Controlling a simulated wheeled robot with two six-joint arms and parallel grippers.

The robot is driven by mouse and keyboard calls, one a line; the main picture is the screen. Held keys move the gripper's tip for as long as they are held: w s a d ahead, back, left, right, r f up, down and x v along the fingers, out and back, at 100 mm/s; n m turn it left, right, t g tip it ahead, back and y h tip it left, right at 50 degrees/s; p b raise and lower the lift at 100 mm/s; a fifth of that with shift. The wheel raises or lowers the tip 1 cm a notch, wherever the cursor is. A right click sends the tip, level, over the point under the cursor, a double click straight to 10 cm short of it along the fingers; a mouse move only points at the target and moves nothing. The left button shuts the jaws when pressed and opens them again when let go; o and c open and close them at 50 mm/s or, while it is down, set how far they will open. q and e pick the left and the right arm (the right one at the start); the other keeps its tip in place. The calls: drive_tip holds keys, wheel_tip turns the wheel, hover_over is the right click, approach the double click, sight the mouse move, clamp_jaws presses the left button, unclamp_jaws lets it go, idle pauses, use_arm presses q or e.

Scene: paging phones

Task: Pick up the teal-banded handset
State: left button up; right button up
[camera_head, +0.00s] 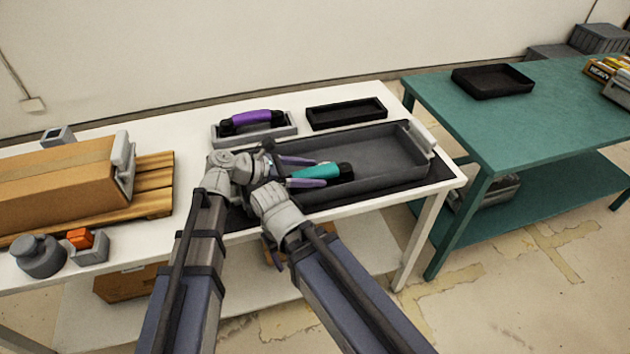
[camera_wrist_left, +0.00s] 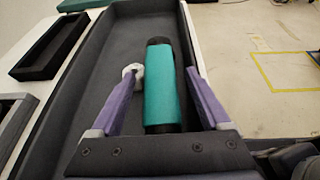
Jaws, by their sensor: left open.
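The teal-banded handset (camera_head: 312,171) has a teal middle and dark ends, and it lies in the large grey tray (camera_head: 385,150). My left gripper (camera_head: 310,172) is open, with its purple fingers on either side of the handset. In the left wrist view the handset (camera_wrist_left: 165,90) lies lengthwise between the fingers of my left gripper (camera_wrist_left: 160,85), closer to the right finger. I cannot tell whether that finger touches it.
A purple-banded handset (camera_head: 250,121) sits in a grey holder behind the tray. An empty black tray (camera_head: 346,113) is beside it. A cardboard box (camera_head: 60,172) on a wooden pallet stands at left. A teal table (camera_head: 520,120) is at right.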

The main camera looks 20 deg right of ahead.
use_arm(q)
clamp_jaws()
idle(0.6)
